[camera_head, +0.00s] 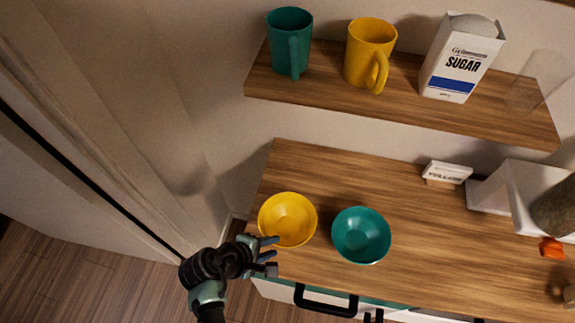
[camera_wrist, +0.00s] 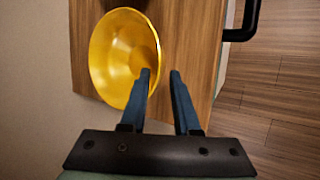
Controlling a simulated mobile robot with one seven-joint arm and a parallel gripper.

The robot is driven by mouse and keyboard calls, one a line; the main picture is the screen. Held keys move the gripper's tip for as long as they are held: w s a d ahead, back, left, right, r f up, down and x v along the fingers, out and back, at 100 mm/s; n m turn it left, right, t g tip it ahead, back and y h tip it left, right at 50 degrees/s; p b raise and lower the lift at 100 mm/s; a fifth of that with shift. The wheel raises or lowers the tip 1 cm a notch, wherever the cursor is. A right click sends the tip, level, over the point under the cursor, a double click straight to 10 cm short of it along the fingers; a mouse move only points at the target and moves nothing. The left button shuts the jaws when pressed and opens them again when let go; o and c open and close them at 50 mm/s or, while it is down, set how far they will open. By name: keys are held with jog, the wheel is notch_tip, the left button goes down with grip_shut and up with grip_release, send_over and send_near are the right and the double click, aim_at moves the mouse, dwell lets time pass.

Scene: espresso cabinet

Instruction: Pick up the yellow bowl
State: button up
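The yellow bowl (camera_head: 288,219) stands upright on the wooden counter near its left front corner. In the wrist view the bowl (camera_wrist: 112,58) lies ahead and to the left of the fingers. My gripper (camera_head: 271,256) is at the bowl's front left edge, with its fingers apart. In the wrist view my gripper (camera_wrist: 160,74) is open with nothing held. One fingertip overlaps the bowl's near rim in the picture and the other is outside it, over the wood. I cannot tell whether a finger touches the bowl.
A teal bowl (camera_head: 361,235) stands just right of the yellow one. The counter (camera_head: 330,175) is clear behind both. A shelf (camera_head: 400,100) above holds a teal mug (camera_head: 290,42), a yellow mug (camera_head: 369,53), a sugar carton (camera_head: 461,58) and a glass (camera_head: 541,80). A black handle (camera_head: 325,305) projects from the front.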

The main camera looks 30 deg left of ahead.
aim_at(279, 244)
jog(key=shift+x, duration=2.2)
grip_shut()
jog(key=shift+r, duration=0.1)
